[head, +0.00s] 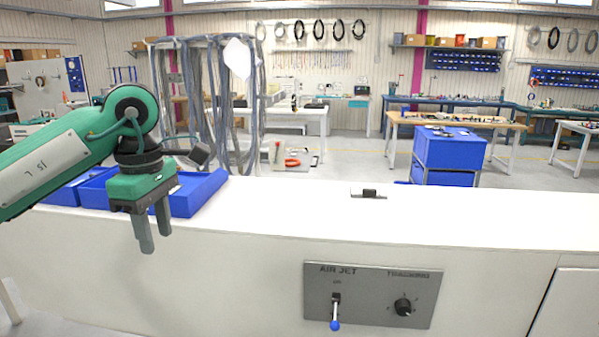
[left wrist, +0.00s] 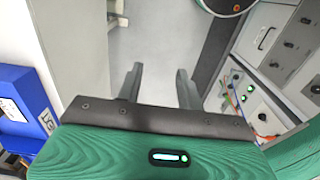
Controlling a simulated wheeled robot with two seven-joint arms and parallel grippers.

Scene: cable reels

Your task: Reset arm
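My left arm, green with black joints, comes in from the left of the head view. Its gripper (head: 155,232) points down in front of the white counter's near edge, beside the blue bins. In the left wrist view the two fingers of the left gripper (left wrist: 160,85) stand apart with nothing between them, and grey floor shows beyond. My right arm and right gripper are in neither view.
Blue bins (head: 205,192) stand on the white counter (head: 290,205) at left. A small dark item (head: 369,194) lies mid-counter. The front panel (head: 372,295) has a blue-tipped lever and a knob. The counter's right half is clear.

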